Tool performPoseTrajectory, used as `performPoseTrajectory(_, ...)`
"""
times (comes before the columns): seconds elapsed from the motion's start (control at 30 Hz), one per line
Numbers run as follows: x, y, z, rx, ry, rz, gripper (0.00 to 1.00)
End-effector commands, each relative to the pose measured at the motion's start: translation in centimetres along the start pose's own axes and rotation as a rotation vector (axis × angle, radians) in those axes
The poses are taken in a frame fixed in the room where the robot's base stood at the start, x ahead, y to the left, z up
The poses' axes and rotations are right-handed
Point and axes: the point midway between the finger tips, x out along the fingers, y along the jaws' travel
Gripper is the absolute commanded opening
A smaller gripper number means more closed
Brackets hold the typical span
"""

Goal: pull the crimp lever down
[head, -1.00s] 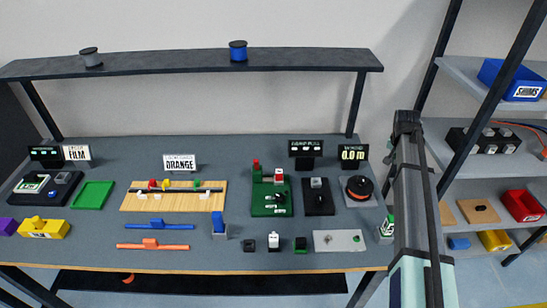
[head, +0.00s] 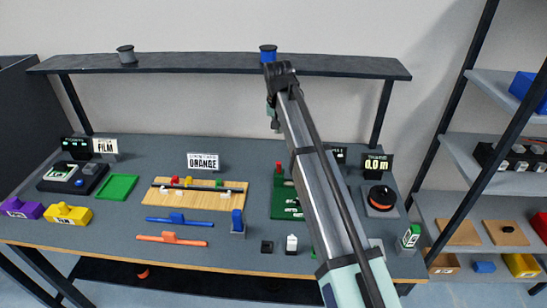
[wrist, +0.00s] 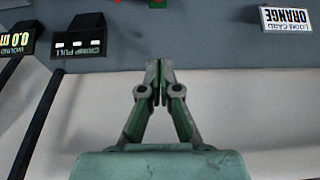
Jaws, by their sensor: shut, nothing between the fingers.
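The green fixture (head: 284,205) stands right of the wooden board, partly hidden behind my arm. A red-topped upright (head: 279,169) shows at its back; I cannot tell whether this is the crimp lever. The crimp sign (wrist: 84,44) shows upside down at the left of the wrist view; my arm mostly hides it in the head view. My gripper (wrist: 158,76) is shut and empty. In the head view, the gripper end (head: 274,124) is high, above the back of the bench and apart from the fixture.
A shelf (head: 190,63) with a grey spool (head: 126,54) and a blue spool (head: 268,53) spans the back. The wooden board (head: 220,203), blue bar (head: 180,220) and orange bar (head: 172,240) lie left of the fixture. A spool stand (head: 380,200) is at right.

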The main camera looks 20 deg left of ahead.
Motion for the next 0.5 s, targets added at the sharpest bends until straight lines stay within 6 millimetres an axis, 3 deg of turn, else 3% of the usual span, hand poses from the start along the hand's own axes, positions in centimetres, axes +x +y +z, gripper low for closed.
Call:
performPoseTrajectory(0.33, 0.2, 0.1, 0.0, 0.001, 0.000, 0.001, 0.00)
performPoseTrajectory(0.5, 1.6, 0.1, 0.0, 0.001, -0.003, 0.001, 0.00)
